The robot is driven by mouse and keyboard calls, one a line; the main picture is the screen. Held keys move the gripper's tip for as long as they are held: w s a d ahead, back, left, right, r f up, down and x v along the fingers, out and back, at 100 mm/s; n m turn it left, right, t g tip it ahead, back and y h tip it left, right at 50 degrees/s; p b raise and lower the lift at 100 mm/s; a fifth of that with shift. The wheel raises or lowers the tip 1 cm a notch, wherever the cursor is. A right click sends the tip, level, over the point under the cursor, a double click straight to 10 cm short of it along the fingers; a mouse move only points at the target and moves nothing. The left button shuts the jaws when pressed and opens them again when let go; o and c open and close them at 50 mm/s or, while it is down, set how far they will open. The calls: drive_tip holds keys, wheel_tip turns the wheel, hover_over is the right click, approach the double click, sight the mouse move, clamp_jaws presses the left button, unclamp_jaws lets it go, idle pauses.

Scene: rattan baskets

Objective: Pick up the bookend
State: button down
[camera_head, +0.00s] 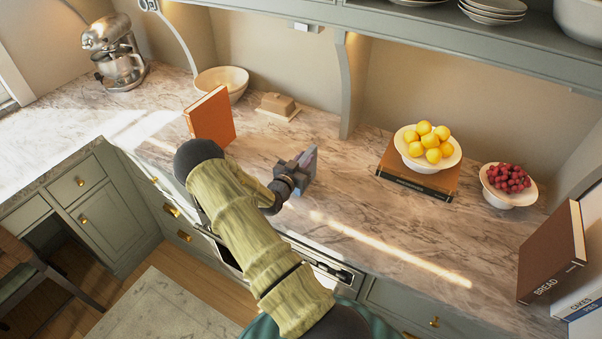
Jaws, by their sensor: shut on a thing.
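A small grey, slab-like thing, which I take for the bookend (309,161), is at the end of my arm over the marble counter. My gripper (298,171) is shut on it, with the dark jaws at its left side. The bookend looks upright and slightly tilted. Its lower part is partly hidden by my gripper, and I cannot tell whether it touches the counter.
An orange book (211,117) stands to the left, near a cream bowl (222,80) and a butter dish (277,105). A shelf bracket (351,85) is behind. A lemon bowl on a book (418,174) is right. The counter between is clear.

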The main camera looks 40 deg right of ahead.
drive_tip(key=shift+w+d, duration=0.1)
drive_tip(key=shift+w+r, duration=0.1)
drive_tip(key=shift+r, duration=0.05)
drive_tip(key=r+b, duration=0.1)
drive_tip(key=r, duration=0.1)
drive_tip(key=r+b, duration=0.1)
drive_tip(key=r, duration=0.2)
drive_tip(key=r+b, duration=0.1)
drive_tip(key=r, duration=0.2)
drive_tip(key=shift+s+r, duration=0.15)
drive_tip(key=shift+s, duration=0.1)
drive_tip(key=shift+r, duration=0.8)
drive_tip(key=shift+w, duration=0.1)
